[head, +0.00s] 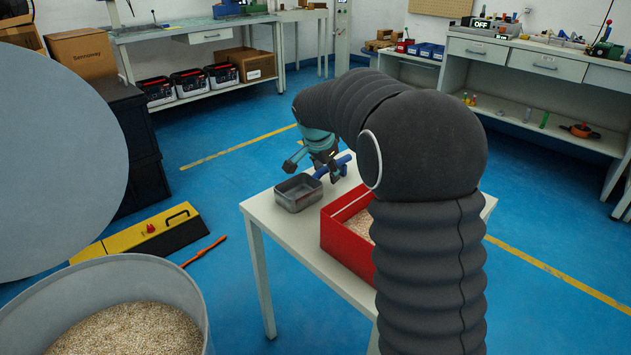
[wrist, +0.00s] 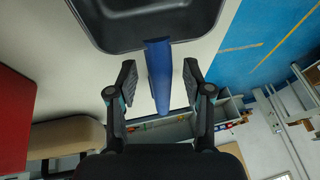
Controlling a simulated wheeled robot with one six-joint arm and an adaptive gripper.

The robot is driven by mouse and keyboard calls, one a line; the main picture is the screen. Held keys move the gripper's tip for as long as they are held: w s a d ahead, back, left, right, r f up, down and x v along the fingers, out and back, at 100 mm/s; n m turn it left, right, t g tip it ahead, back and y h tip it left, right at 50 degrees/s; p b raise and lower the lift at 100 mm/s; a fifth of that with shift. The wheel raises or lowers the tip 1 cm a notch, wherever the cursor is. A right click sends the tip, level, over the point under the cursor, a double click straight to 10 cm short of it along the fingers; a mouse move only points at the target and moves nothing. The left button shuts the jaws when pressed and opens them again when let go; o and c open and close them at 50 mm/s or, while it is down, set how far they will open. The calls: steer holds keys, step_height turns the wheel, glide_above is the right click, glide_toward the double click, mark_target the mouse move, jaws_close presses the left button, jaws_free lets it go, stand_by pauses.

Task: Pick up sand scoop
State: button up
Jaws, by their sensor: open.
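The sand scoop is a grey metal pan (head: 298,193) with a blue handle (head: 333,168), resting on the white table (head: 258,208) near its back left corner. My gripper (head: 315,167) is over the handle, with its fingers spread apart. In the wrist view the handle (wrist: 158,78) runs between the two open fingers of my gripper (wrist: 160,72), with a gap on each side. The dark pan (wrist: 150,25) is beyond the fingertips at the top of that view. How deep the handle sits between the fingers is hard to tell.
A red box (head: 345,245) of grainy sand stands on the table right of the scoop, partly hidden by my arm. A large grey bin (head: 195,300) of grain is at the lower left. A yellow and black case (head: 140,235) lies on the blue floor.

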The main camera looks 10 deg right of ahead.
steer(key=shift+w+f, duration=0.1)
steer(key=shift+f, duration=0.1)
jaws_close()
step_height(320, 180, up, 10)
steer(key=shift+r+p, duration=0.1)
steer(key=shift+p, duration=0.2)
stand_by(0.3)
